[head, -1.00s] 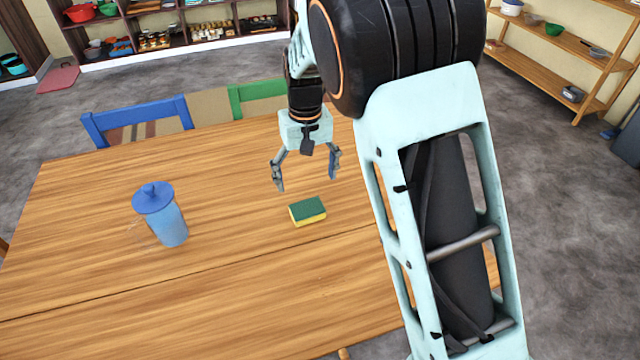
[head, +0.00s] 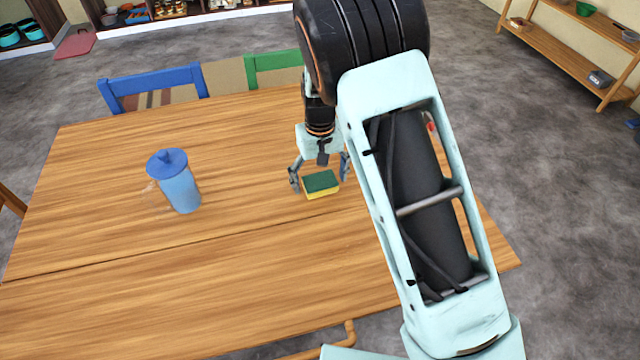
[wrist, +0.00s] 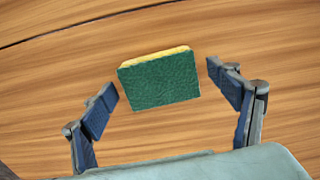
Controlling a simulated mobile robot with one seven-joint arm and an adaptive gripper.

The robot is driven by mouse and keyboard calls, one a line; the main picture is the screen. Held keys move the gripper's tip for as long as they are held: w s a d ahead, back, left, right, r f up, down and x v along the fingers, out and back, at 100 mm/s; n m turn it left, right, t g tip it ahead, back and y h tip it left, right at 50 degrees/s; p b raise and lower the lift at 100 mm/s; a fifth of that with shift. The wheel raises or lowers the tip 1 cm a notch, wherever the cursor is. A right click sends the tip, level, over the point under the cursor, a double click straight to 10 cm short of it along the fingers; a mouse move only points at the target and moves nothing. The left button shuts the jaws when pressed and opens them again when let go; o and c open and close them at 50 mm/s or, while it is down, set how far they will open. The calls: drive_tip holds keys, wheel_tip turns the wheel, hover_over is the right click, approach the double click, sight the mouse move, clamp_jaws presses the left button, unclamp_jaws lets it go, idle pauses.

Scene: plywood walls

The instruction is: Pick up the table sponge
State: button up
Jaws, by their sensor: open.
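The table sponge (head: 321,184), with a green top and a yellow lower layer, lies flat on the wooden table (head: 120,250). My gripper (head: 320,180) is open and low over the table, with one finger on each side of the sponge in the head view. In the wrist view, the sponge (wrist: 158,80) sits between and slightly beyond the two blue-padded fingertips (wrist: 162,82). A gap shows on each side, and neither finger visibly touches it. Part of my right finger is hidden behind my arm link in the head view.
A blue lidded pitcher (head: 178,182) stands on the table to the left of the sponge. A blue chair (head: 155,84) and a green chair (head: 272,64) stand at the far edge. The table around the sponge is otherwise clear.

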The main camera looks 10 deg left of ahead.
sight(320, 180)
drive_tip(key=shift+f, duration=0.15)
drive_tip(key=shift+c, duration=0.4)
drive_tip(key=c, duration=1)
drive_tip(key=shift+o, duration=0.2)
drive_tip(key=shift+r, duration=0.55)
wheel_tip(320, 180, up, 2)
drive_tip(key=shift+r, duration=0.15)
drive_tip(key=s+a+r, duration=0.5)
drive_tip(key=s+r, duration=0.4)
drive_tip(key=s, duration=0.4)
drive_tip(key=shift+r, duration=0.3)
